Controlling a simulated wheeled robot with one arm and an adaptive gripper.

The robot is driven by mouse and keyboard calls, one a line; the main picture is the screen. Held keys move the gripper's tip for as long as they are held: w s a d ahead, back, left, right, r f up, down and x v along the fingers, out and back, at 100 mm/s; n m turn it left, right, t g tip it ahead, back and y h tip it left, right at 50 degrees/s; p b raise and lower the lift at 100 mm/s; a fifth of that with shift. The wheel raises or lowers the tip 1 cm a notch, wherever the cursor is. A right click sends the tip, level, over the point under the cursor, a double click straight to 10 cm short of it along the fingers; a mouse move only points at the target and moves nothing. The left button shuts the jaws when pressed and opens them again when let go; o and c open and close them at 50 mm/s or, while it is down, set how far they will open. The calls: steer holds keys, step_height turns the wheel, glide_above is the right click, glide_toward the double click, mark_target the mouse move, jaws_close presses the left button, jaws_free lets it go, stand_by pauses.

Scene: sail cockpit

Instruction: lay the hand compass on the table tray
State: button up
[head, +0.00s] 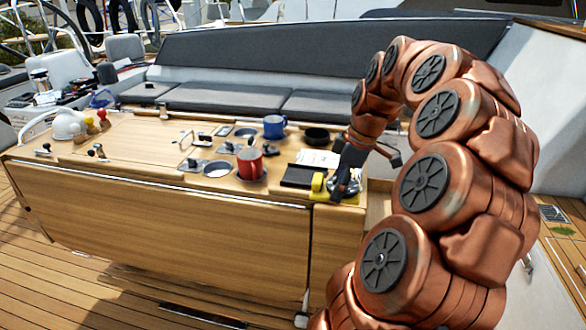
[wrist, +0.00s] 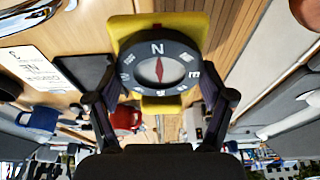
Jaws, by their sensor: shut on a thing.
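The hand compass (wrist: 160,70) has a yellow body and a round black dial with a red needle. In the wrist view it sits between the two fingers of my gripper (wrist: 160,88), which is shut on it, dial facing the camera. In the head view the yellow compass (head: 317,182) and my gripper (head: 347,178) are at the right end of the wooden table (head: 150,155). I cannot tell whether the compass touches the table. A flat black rectangular piece (head: 298,176) lies just left of the compass; I cannot tell whether it is the table tray.
A white printed sheet (head: 318,158) lies behind the black piece. A red mug (head: 250,163), a blue mug (head: 274,127) and a black bowl (head: 317,137) stand on the table. A white kettle-like thing (head: 68,124) is at the left end. Grey cushioned benches (head: 220,98) run behind.

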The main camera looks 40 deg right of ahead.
steer(key=p, duration=0.5)
glide_above(303, 176)
steer(key=shift+s+d+f, duration=0.2)
steer(key=shift+s+f, duration=0.25)
steer(key=shift+f, duration=0.2)
steer(key=shift+f+p, duration=0.6)
steer(key=shift+f, duration=0.55)
steer(key=shift+w+f, duration=0.1)
steer(key=shift+f, duration=0.55)
steer(key=shift+f, duration=0.15)
steer(key=o, duration=1.3)
steer(key=shift+b+v, duration=1.7)
steer(key=shift+v, duration=4.45)
